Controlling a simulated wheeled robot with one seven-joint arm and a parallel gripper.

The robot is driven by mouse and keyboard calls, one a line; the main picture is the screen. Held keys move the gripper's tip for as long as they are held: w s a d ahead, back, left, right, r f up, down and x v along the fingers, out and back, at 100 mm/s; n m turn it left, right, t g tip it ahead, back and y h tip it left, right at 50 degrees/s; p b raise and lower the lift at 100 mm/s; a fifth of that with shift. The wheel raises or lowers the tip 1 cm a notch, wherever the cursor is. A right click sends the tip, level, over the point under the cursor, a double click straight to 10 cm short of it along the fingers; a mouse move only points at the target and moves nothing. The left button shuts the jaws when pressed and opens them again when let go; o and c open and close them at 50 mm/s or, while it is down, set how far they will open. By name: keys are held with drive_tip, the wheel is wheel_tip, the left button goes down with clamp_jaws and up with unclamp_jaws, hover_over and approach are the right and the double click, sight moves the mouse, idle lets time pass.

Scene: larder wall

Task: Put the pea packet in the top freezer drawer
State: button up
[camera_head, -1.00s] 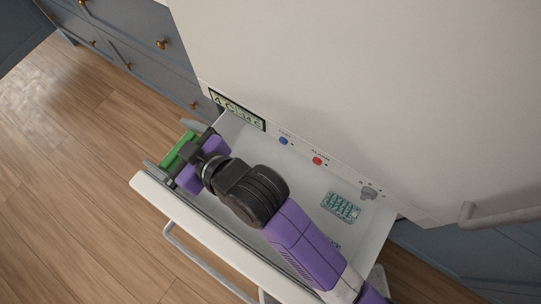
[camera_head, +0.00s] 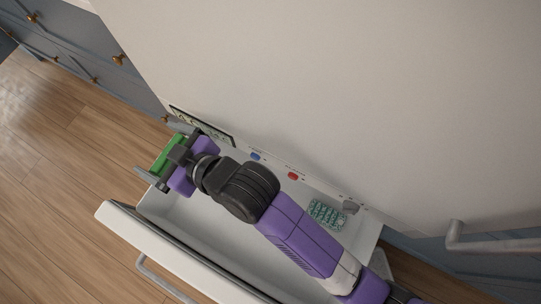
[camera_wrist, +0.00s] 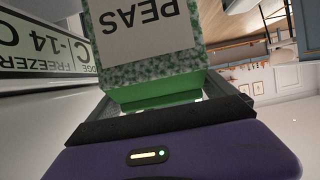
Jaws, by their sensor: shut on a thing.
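The pea packet (camera_wrist: 145,45) is green and white with "PEAS" on it, and fills the upper middle of the wrist view. In the head view its green side (camera_head: 168,154) shows at the left. My gripper (camera_head: 171,161) is shut on the packet and holds it at the left end of the open white drawer (camera_head: 190,221). The drawer is pulled out from the white appliance front. I cannot tell the packet's height above the drawer. My arm hides part of the drawer's inside.
A teal patterned item (camera_head: 327,213), perhaps an ice tray, lies in the drawer's right part. Above the drawer are a blue knob (camera_head: 255,156), a red knob (camera_head: 293,175) and a label (camera_head: 201,126). A handle (camera_head: 480,240) sticks out at right. Wooden floor lies left.

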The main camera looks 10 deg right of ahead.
drive_tip(key=shift+f+b, duration=1.1)
drive_tip(key=shift+f, duration=0.7)
wheel_tip(320, 180, down, 20)
drive_tip(key=b, duration=0.6)
drive_tip(key=shift+f+b, duration=0.1)
drive_tip(key=shift+b, duration=0.25)
drive_tip(key=o, duration=1.7)
drive_tip(key=shift+f, duration=0.1)
